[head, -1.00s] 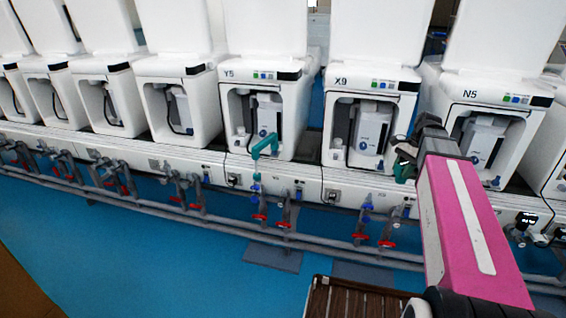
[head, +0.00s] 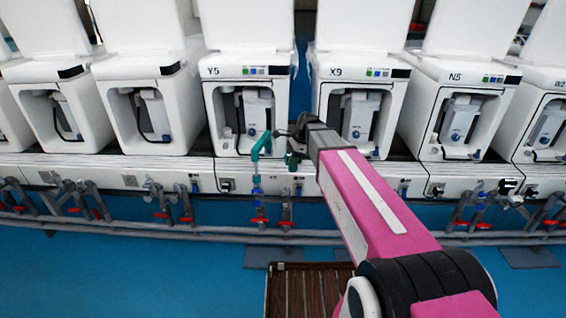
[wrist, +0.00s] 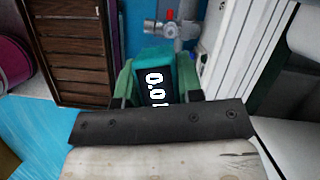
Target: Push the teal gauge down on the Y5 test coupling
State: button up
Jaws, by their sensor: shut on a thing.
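My gripper (wrist: 158,82) is shut on the teal gauge (wrist: 135,68), whose dark display reads what looks like 0.01, between green fingers in the wrist view. In the head view the gauge (head: 291,160) shows small and dark teal at the end of my arm, in front of the right side of the unit labelled Y5 (head: 270,72). A teal bent pipe (head: 262,143) stands just left of it, above a blue fitting (head: 257,186). I cannot tell which fitting is the Y5 test coupling, nor whether the gauge touches anything.
The X9 unit (head: 325,72) stands right of Y5, with more white units along the row. Pipes with red valve handles (head: 286,223) run below; a red-handled valve (wrist: 172,30) is beyond the gauge in the wrist view. A brown slatted platform (head: 283,290) lies in front.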

jog(key=a+f, duration=0.1)
jog(key=a, duration=0.1)
jog(key=shift+w+a+f+m, duration=0.35)
jog(key=shift+a+m, duration=0.05)
jog(key=shift+f, duration=3.15)
jog(key=shift+f, duration=1.65)
jog(key=o, duration=1)
jog(key=shift+o, duration=0.2)
jog(key=v, duration=1)
jog(key=shift+s+d+r, duration=0.1)
jog(key=shift+d+r, duration=0.15)
jog(key=shift+r, duration=0.05)
jog(key=shift+s, duration=0.1)
